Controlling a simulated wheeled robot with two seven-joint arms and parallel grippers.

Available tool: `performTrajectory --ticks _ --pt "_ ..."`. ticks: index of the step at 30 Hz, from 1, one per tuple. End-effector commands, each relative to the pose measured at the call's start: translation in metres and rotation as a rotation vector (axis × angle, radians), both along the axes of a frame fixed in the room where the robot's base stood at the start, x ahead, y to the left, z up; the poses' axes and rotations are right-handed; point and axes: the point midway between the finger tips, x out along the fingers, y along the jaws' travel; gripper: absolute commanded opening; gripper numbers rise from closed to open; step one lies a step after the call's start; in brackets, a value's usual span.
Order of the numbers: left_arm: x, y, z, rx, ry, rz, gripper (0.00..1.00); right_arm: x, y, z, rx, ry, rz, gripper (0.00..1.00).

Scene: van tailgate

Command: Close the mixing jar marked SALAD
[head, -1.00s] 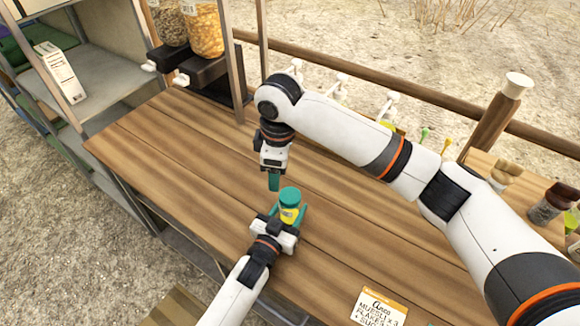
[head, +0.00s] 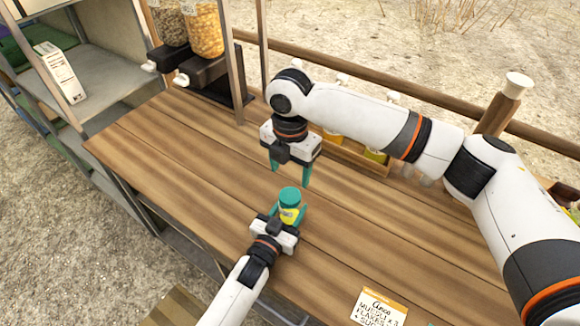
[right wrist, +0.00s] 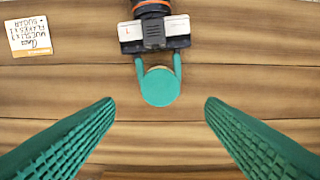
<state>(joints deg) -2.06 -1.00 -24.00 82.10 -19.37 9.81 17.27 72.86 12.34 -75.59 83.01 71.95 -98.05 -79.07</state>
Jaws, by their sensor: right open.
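A small jar (head: 290,214) with a teal lid (head: 290,195) and a yellow label stands upright over the wooden counter; I cannot read the label. The lid sits on top of the jar; I cannot tell how tightly. My left gripper (head: 290,222) has its teal fingers on both sides of the jar, shut on it. My right gripper (head: 290,178) is open and empty, pointing down above and a little behind the jar. In the right wrist view the round lid (right wrist: 160,86) shows near the middle, between and ahead of the open fingertips (right wrist: 159,102).
The wooden counter (head: 180,150) is mostly clear around the jar. A handwritten card (head: 379,307) lies at its front edge. A wooden rack (head: 355,152) with small containers stands behind my right arm. Dispensers (head: 203,30) stand at the back left. A wooden rail (head: 420,95) runs behind.

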Motion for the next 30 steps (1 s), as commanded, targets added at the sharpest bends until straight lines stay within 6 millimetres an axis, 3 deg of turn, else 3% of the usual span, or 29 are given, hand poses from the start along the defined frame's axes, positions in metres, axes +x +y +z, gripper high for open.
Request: performTrajectory --ticks 5,18,30 --pt "0.000 0.000 0.000 0.000 0.001 0.000 0.00 0.000 0.000 -0.014 -0.001 0.003 -0.001 0.64" --pt "0.000 0.000 0.000 0.000 0.000 0.000 0.00 0.000 0.000 -0.074 0.000 0.001 -0.003 0.64" --pt "0.000 0.000 0.000 0.000 0.000 0.000 0.00 0.000 0.000 -0.080 0.000 0.001 -0.001 0.64"
